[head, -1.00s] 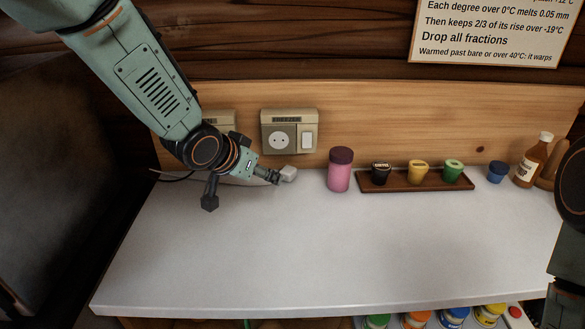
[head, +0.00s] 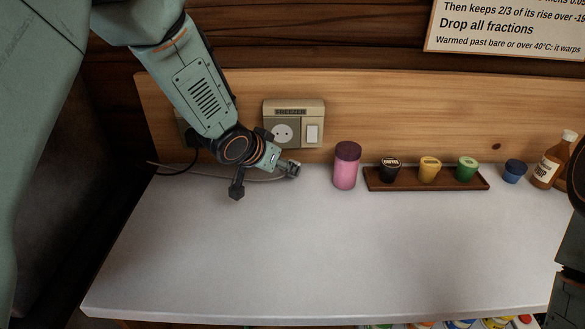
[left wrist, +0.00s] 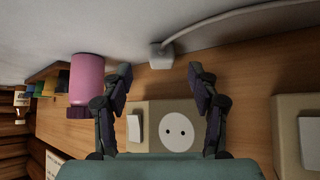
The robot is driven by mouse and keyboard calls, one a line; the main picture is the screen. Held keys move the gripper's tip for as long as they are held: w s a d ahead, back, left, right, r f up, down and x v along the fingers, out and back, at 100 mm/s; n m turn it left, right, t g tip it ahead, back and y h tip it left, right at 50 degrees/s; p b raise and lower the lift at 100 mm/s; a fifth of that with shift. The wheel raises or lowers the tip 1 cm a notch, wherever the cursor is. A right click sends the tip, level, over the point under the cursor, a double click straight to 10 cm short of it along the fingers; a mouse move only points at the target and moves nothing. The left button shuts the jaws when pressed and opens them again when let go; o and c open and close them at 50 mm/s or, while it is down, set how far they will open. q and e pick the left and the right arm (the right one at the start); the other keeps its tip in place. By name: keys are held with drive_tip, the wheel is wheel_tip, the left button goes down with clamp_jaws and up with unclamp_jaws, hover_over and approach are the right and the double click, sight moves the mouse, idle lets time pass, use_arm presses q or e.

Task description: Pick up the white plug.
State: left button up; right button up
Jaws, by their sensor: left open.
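The white plug (left wrist: 161,56) lies on the white counter, close to the wooden back wall, with a pale cord (left wrist: 230,22) running from it. My left gripper (left wrist: 160,74) is open. In the left wrist view its two fingers stand on either side of the plug's line, with the plug just past the tips and apart from them. In the head view the left gripper (head: 293,169) is low at the back of the counter and mostly hides the plug. Only part of my right arm shows at the right edge; its gripper is out of view.
The freezer socket (head: 284,133) with its switch is on the wall behind the gripper. A pink jar (head: 346,168) stands to the right, then a brown tray (head: 408,187) of small pots, a blue cup (head: 514,171) and a syrup bottle (head: 550,163). The front counter is clear.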

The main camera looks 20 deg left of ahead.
use_arm(q)
drive_tip(key=shift+w+r+x, duration=0.1)
drive_tip(key=shift+w+x, duration=0.05)
drive_tip(key=shift+x, duration=0.8)
drive_tip(key=shift+w+r+x, duration=0.1)
drive_tip(key=shift+r+x, duration=0.05)
drive_tip(key=shift+x, duration=0.85)
drive_tip(key=shift+w+r+x, duration=0.1)
drive_tip(key=shift+w+x, duration=0.05)
drive_tip(key=shift+x, duration=0.8)
drive_tip(key=shift+s+r, duration=0.15)
drive_tip(key=shift+s, duration=0.1)
drive_tip(key=c, duration=0.3)
drive_tip(key=shift+w, duration=0.25)
drive_tip(key=c, duration=0.5)
drive_tip(key=shift+s, duration=0.2)
clamp_jaws()
drive_tip(key=shift+w, duration=0.15)
